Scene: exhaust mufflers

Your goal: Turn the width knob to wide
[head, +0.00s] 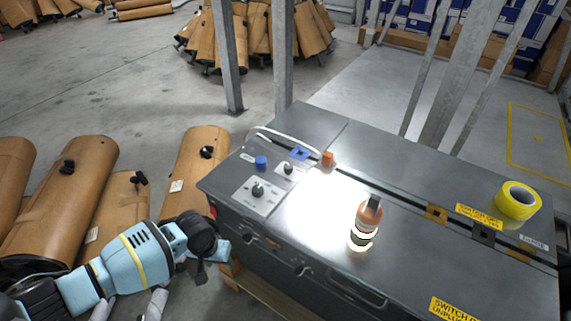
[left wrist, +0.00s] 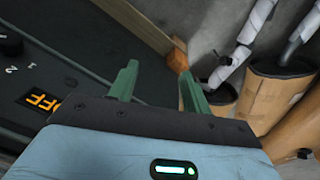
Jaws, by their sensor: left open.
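The dark grey machine (head: 330,250) has a control corner at its left end. There a black knob (head: 257,190) sits on a light plate, with a smaller dark knob (head: 288,168) and a blue knob (head: 261,162) behind it. I cannot read which is the width knob. My left gripper (head: 222,252) is beside the machine's left front corner, below the top and apart from the knobs. In the left wrist view its green fingers (left wrist: 155,85) are open with nothing between them. The machine's dark side, with "1", "2" and "OFF" markings, shows at left there. My right gripper is not in view.
An orange-capped bottle (head: 367,222) and a yellow tape roll (head: 518,200) stand on the machine top. An orange block (head: 327,159) is near the knobs. Grey posts (head: 283,60) rise behind.

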